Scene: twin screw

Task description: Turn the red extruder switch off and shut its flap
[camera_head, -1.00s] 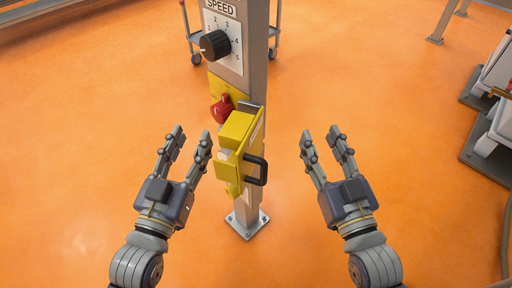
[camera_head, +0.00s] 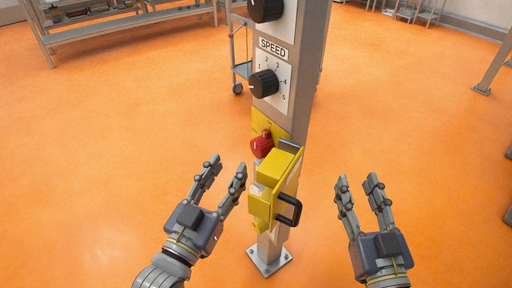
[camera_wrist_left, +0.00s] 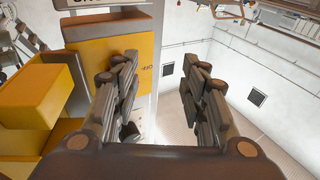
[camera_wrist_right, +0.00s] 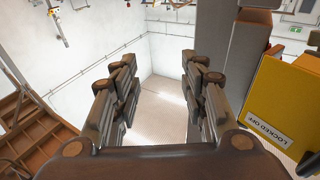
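The red switch (camera_head: 262,145) sits on a yellow plate on the grey post, below the SPEED dial. Its yellow flap (camera_head: 274,185) is hinged open below the switch, with a black handle (camera_head: 289,210) at its lower right. The flap also shows in the right wrist view (camera_wrist_right: 285,105), with a "LOCKED OFF" label. Yellow parts of the unit (camera_wrist_left: 40,95) show at the left in the left wrist view. My left gripper (camera_head: 226,166) is open and empty, left of the flap. My right gripper (camera_head: 357,181) is open and empty, right of the post, apart from it.
The grey post (camera_head: 300,70) carries black dials (camera_head: 263,83) above the switch and stands on a bolted foot plate (camera_head: 269,262). A trolley (camera_head: 241,60) stands behind it. A metal bench (camera_head: 130,25) is at the back left. The orange floor around is clear.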

